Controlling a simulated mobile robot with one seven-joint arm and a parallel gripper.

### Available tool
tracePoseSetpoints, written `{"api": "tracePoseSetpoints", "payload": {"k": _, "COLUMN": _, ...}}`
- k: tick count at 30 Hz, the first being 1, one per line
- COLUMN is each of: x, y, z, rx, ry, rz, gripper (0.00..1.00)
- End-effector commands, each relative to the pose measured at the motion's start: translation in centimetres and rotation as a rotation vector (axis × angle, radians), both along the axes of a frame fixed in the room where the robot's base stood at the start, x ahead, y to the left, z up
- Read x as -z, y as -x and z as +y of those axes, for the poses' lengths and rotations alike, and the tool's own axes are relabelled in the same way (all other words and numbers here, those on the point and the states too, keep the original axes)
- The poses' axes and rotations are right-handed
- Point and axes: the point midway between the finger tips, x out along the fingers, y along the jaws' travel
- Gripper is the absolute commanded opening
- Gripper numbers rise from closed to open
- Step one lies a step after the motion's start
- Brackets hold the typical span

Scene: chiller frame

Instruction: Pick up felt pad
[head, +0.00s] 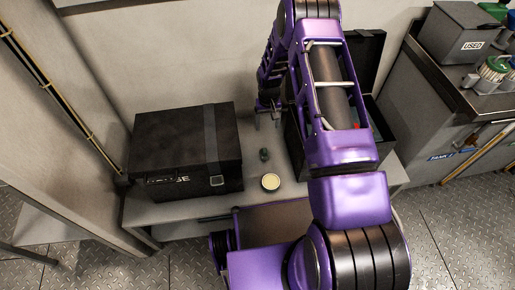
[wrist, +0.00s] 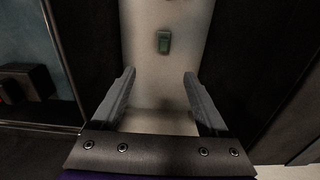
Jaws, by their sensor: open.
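A small dark green piece (head: 264,154) lies on the grey bench (head: 180,208), between two black cases. It also shows in the wrist view as a green block-like shape (wrist: 163,42) at the top centre. I cannot tell for certain whether it is the felt pad. A round cream-topped item with a dark rim (head: 270,182) sits nearer the front edge. My gripper (head: 267,121) is behind the green piece, apart from it. Its two grey fingers (wrist: 160,80) are spread, with nothing between them, and the green piece shows beyond their tips.
A closed black case (head: 185,140) stands on the left of the bench. An open black case (head: 385,145) on the right is partly hidden by my arm. A grey box marked USED (head: 460,35) and green-capped bottles (head: 494,66) stand on the right counter.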

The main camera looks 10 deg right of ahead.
Motion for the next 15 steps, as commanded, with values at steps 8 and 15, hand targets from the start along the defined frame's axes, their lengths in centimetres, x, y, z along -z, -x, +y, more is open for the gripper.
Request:
{"api": "tracePoseSetpoints", "payload": {"k": 8, "x": 4.5, "y": 0.6, "z": 0.0, "rx": -0.021, "ry": -0.007, "rz": 0.017, "gripper": 0.78}}
{"api": "tracePoseSetpoints", "payload": {"k": 15, "x": 9.7, "y": 0.5, "z": 0.1, "rx": -0.019, "ry": -0.007, "rz": 0.014, "gripper": 0.78}}
